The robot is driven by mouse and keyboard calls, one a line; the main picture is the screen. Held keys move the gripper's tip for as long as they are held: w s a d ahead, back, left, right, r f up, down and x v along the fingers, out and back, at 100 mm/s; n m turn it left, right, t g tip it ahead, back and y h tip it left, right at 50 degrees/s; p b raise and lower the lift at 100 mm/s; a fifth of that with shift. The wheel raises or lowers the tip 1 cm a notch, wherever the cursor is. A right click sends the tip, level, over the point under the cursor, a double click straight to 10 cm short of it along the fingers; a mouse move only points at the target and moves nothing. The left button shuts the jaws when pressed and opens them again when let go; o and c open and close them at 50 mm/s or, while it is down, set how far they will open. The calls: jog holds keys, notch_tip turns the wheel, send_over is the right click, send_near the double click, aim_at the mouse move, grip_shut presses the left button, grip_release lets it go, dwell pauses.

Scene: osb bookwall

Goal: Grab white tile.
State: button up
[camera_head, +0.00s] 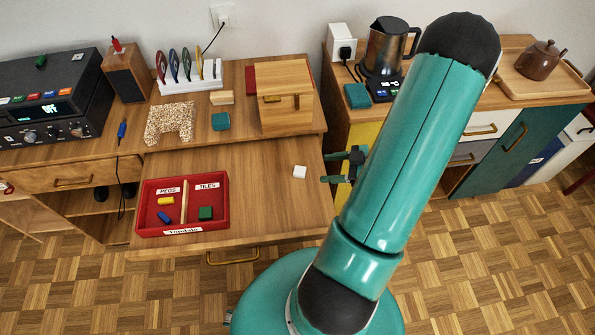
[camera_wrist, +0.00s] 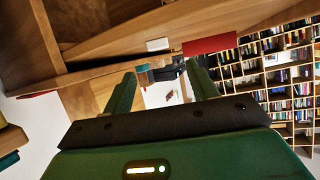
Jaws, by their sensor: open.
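The white tile (camera_head: 299,171) lies on the bare right part of the pulled-out wooden surface (camera_head: 270,215), to the right of the red tray. It also shows in the wrist view (camera_wrist: 158,44), small and ahead of the fingers. My gripper (camera_head: 325,168) is open and empty, just to the right of the tile and apart from it. In the wrist view both green fingers (camera_wrist: 162,78) stand spread with nothing between them. My arm hides part of the gripper in the head view.
The red tray (camera_head: 142,218) has PEGS and TILES compartments holding pegs and a green tile (camera_head: 206,212). A kettle (camera_head: 388,45) stands right. The surface around the tile is clear.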

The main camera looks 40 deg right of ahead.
aim_at(300, 170)
jog(key=x, duration=0.8)
jog(key=shift+w+f, duration=0.15)
jog(key=shift+d, duration=0.1)
jog(key=c, duration=1)
